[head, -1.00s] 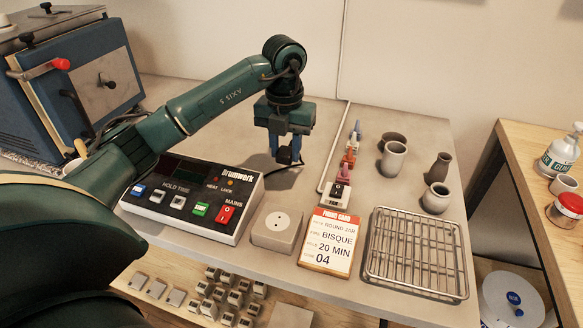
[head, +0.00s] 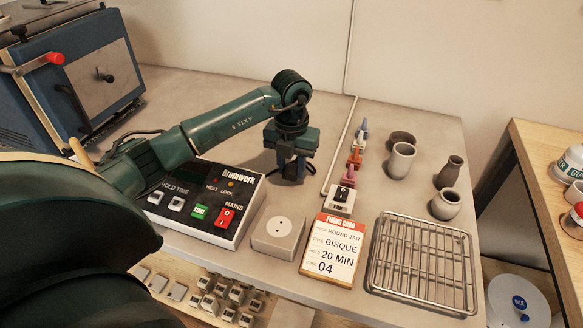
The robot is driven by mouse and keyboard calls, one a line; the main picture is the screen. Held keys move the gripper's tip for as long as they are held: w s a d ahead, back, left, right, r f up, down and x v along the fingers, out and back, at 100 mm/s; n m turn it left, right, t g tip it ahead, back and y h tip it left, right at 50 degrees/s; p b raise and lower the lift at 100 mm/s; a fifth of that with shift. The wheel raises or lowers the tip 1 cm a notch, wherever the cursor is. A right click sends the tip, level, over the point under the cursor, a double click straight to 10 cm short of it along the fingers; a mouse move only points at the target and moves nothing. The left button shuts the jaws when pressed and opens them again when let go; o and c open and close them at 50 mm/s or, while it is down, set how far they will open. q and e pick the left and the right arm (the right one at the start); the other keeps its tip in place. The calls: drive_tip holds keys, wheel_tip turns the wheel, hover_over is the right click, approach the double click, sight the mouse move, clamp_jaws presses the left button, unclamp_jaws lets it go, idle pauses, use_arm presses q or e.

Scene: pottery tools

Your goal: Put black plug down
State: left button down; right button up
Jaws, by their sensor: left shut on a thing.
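My left gripper (head: 292,172) points straight down over the grey tabletop, behind the socket box. It is shut on the black plug (head: 291,171), which shows only as a dark shape between and around the fingers. A dark cord lies on the table beside the gripper. The plug is low, close to the tabletop; whether it touches cannot be told. The pale socket box (head: 277,236) with a round two-hole outlet stands in front, apart from the plug, and its outlet is empty. My right gripper is not in view.
A black control box (head: 202,226) stands left of the socket box. A fan switch (head: 341,199), firing card (head: 331,250) and wire rack (head: 421,262) lie to the right. The tabletop behind the gripper is clear.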

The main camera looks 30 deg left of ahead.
use_arm(q)
drive_tip(key=shift+f, duration=0.6)
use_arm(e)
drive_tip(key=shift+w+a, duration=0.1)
use_arm(q)
drive_tip(key=shift+f, duration=0.1)
drive_tip(key=shift+f, duration=0.25)
drive_tip(key=shift+f+b, duration=0.25)
drive_tip(key=shift+b, duration=0.15)
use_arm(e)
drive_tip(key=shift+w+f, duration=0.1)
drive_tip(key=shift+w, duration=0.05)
use_arm(q)
drive_tip(key=shift+f, duration=0.1)
drive_tip(key=c, duration=1)
unclamp_jaws()
